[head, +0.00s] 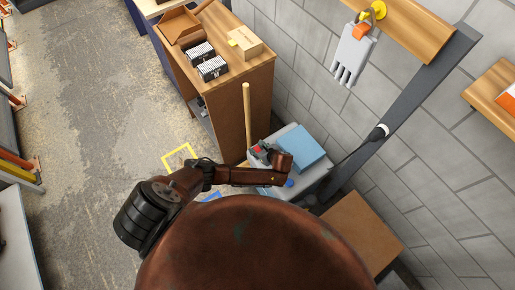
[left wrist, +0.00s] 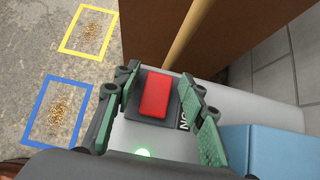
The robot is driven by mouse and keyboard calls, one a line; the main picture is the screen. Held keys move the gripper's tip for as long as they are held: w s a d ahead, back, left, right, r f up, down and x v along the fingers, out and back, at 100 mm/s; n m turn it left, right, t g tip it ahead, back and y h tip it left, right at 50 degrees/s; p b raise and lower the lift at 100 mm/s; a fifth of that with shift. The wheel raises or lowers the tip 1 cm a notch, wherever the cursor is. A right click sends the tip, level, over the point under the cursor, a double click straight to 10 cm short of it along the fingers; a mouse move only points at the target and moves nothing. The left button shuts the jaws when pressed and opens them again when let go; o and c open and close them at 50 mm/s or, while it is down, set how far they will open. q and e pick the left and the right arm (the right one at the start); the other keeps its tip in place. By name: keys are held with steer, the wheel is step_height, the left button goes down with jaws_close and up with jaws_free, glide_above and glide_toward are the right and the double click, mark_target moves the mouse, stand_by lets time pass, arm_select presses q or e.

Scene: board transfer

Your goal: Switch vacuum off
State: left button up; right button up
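The vacuum (head: 310,171) is a pale grey box with a blue block (head: 298,148) on top, standing by the wall. Its red switch (left wrist: 155,95) sits on a dark plate and also shows small in the head view (head: 257,149). A green light (left wrist: 142,153) glows near the switch. Part of a lettered label (left wrist: 183,121) shows beside the plate. My left gripper (left wrist: 158,74) is open, its fingers on either side of the switch with gaps to it. Whether it touches the plate, I cannot tell. My right gripper is not in view.
A wooden cabinet (head: 228,103) stands close behind the vacuum, with a wooden handle (head: 247,112) upright between them. A yellow floor square (left wrist: 88,30) and a blue one (left wrist: 57,112) hold brown debris. A wooden block (head: 358,230) stands at right.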

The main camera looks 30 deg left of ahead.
arm_select(q)
jaws_close()
steer(key=h+p, duration=0.1)
steer(key=p, duration=0.1)
steer(key=g+h+p, duration=0.1)
steer(key=p, duration=0.2)
steer(key=shift+w+a+r+h, duration=0.1)
steer(key=shift+a+r+h, duration=0.1)
steer(key=shift+a+h, duration=0.2)
steer(key=shift+f+g+h, duration=0.15)
steer(key=shift+g+h, duration=0.15)
steer(key=shift+f+h+p, duration=0.25)
steer(key=shift+h+p, duration=0.1)
steer(key=shift+h, duration=0.05)
steer(key=shift+o, duration=0.9)
jaws_free()
steer(key=shift+w, duration=0.1)
